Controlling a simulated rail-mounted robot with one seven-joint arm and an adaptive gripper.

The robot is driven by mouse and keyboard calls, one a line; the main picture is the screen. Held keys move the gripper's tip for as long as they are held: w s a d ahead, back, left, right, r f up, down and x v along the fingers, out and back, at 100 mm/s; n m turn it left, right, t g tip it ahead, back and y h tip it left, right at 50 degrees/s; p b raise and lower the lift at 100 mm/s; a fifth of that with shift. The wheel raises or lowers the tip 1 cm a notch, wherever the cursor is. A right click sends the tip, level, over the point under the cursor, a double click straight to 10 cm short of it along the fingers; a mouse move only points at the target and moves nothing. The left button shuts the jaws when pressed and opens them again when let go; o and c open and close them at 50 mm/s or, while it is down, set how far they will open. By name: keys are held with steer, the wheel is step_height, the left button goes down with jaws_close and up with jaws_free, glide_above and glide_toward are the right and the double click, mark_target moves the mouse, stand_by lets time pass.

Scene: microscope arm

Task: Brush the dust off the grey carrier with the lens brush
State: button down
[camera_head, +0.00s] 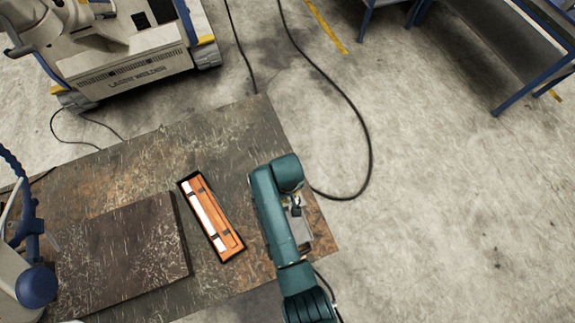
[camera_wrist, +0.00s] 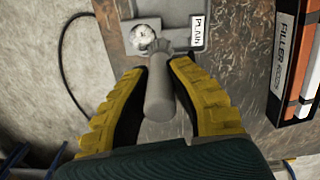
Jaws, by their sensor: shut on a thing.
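My gripper (camera_wrist: 160,75), with yellow ribbed fingers, is shut on the grey handle of the lens brush (camera_wrist: 158,92) in the wrist view. The brush's far end lies over or against the near edge of the grey carrier (camera_wrist: 178,8); I cannot tell whether it touches. A round, speckled whitish patch (camera_wrist: 142,37), perhaps the dust, is just left of the brush tip. The carrier has a white label (camera_wrist: 199,30) reading "PLAIN" on its right. In the head view the carrier (camera_head: 324,243) is partly hidden by my arm, and the brush is hard to make out.
An open black case with orange and white contents (camera_head: 211,217) lies left of my arm; its side reads "FILLER" in the wrist view (camera_wrist: 284,55). A dark raised plate (camera_head: 122,258) lies further left. The worn table (camera_head: 225,130) is clear behind the case.

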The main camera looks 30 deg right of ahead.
steer(key=shift+r+p, duration=0.9)
steer(key=shift+r, duration=0.3)
steer(key=shift+f, duration=0.1)
